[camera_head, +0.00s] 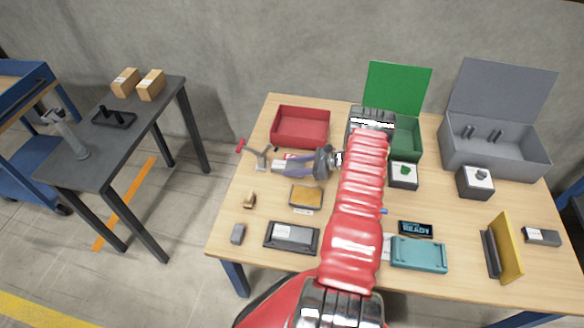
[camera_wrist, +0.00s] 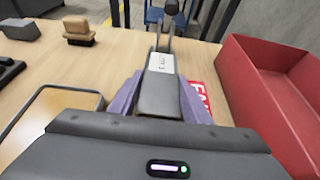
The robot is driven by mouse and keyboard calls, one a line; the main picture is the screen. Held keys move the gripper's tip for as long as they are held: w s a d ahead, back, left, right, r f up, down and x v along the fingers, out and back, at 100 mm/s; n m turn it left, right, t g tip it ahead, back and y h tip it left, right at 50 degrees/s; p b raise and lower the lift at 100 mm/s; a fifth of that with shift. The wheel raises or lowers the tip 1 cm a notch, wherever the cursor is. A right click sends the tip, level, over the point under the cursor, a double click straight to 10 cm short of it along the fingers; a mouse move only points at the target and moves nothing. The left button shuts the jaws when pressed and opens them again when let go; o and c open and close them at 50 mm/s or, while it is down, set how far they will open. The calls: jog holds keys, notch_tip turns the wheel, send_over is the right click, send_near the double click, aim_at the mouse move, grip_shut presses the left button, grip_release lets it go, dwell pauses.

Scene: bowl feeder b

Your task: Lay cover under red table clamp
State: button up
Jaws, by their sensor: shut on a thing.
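The table clamp (camera_head: 258,160) is at the left edge of the wooden table, with a red handle sticking out to the left in the head view. In the wrist view its grey post and dark knob (camera_wrist: 171,8) rise at the top middle. My gripper (camera_head: 292,167) reaches left toward the clamp. In the wrist view its purple fingers (camera_wrist: 159,98) are shut on the grey cover (camera_wrist: 160,90), which has a pale label at its far end. That far end is right at the clamp; I cannot tell whether it is under the jaw. My arm hides part of the table.
A red bin (camera_head: 300,128) stands close beside my gripper, its wall (camera_wrist: 262,95) on the right in the wrist view. A red printed label (camera_wrist: 197,92) lies by the fingers. A framed tan pad (camera_head: 305,196) and a wooden-handled brush (camera_wrist: 79,30) lie nearby.

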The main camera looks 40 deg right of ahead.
jog(key=o, duration=1.3)
jog(key=shift+f, duration=0.1)
jog(key=shift+s+d+r, duration=0.15)
jog(key=shift+s+r, duration=0.05)
jog(key=v, duration=1.1)
jog(key=shift+s+d+r, duration=0.1)
jog(key=shift+s+d, duration=0.05)
jog(key=shift+s, duration=0.1)
jog(key=shift+w, duration=0.1)
